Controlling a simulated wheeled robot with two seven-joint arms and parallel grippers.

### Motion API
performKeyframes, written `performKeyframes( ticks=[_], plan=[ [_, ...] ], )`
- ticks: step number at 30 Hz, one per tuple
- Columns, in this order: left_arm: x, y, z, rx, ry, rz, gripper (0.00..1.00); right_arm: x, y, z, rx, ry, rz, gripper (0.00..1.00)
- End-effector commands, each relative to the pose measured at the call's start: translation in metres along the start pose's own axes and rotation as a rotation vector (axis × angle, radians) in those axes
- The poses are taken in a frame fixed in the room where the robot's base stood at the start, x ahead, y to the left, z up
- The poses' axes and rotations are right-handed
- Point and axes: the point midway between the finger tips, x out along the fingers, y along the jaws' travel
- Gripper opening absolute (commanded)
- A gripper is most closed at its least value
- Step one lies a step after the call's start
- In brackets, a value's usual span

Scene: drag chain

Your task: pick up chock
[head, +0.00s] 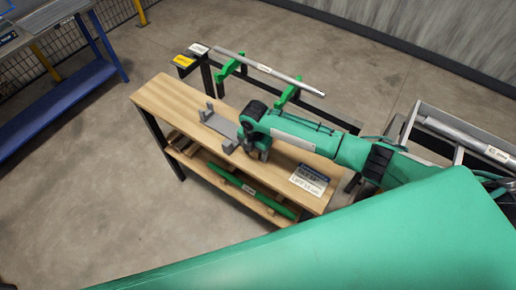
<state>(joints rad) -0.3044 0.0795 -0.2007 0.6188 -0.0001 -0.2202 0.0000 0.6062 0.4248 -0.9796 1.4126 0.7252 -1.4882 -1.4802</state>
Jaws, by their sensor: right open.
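My right gripper (256,150) reaches in from the right over the wooden bench (160,98). Its jaws point down near the middle of the bench top and look empty; the arm partly hides them. A grey piece with a flat plate and upright prongs (222,126) lies on the bench top just left of the right gripper. I cannot tell whether they touch, or whether this piece is the chock. No other chock can be made out clearly. My left gripper is not in view.
A label card (309,180) lies at the bench's right end. The lower shelf holds a green bar (240,185) and wooden pieces. Behind, a metal rod (270,71) rests on green supports. A frame with a pipe (467,139) stands right; a blue table (55,108) stands left.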

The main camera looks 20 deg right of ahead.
Motion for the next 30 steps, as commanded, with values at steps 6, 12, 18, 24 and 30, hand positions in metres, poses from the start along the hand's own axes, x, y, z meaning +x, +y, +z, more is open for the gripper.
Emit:
performKeyframes(
  ticks=[6,12,18,24,30],
  plan=[
    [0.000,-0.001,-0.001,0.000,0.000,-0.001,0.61,0.000,0.000,0.000,0.000,0.000,0.000,0.34],
    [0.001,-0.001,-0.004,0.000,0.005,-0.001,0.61,0.000,0.000,0.000,0.001,0.000,0.000,0.14],
    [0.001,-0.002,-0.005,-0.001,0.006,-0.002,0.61,-0.001,0.000,0.000,0.001,0.000,0.000,0.14],
    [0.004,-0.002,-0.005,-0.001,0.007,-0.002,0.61,-0.015,0.000,0.001,0.001,0.000,0.002,0.14],
    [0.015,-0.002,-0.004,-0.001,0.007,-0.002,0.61,-0.059,0.001,0.001,-0.002,-0.003,0.006,0.14]
  ],
)
